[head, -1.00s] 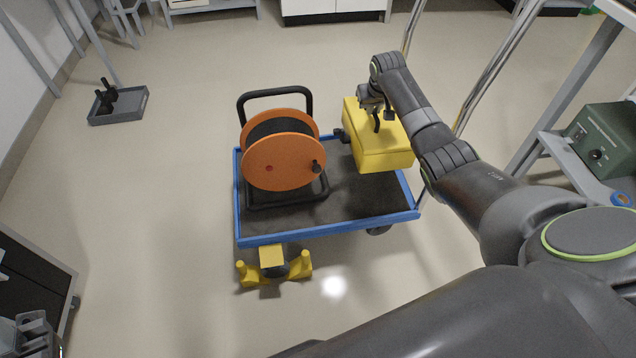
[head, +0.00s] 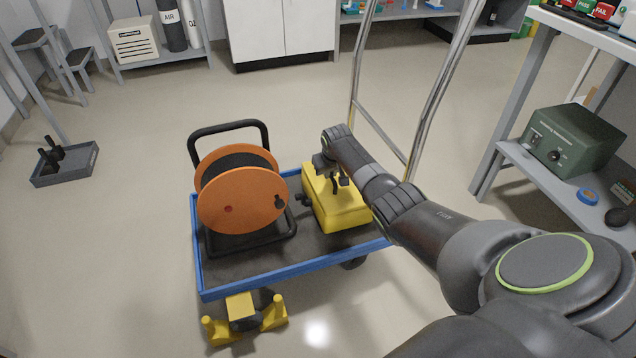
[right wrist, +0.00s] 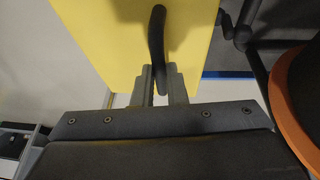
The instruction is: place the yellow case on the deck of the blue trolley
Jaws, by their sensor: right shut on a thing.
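The yellow case (head: 338,212) is at the right part of the dark deck (head: 322,247) of the blue trolley, beside the cable reel. My right gripper (head: 338,180) is above the case and shut on its black handle. The right wrist view shows the fingers (right wrist: 161,86) closed at the dark curved handle (right wrist: 157,35) on the yellow case (right wrist: 105,30). The case looks upright and very low over the deck; I cannot tell whether its underside touches. My left gripper is out of view.
An orange cable reel (head: 242,200) in a black frame fills the left of the deck. Chrome uprights (head: 443,85) stand behind my right arm. A shelf with a green instrument (head: 575,140) is at the right. A grey tray (head: 65,165) lies on the floor at left.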

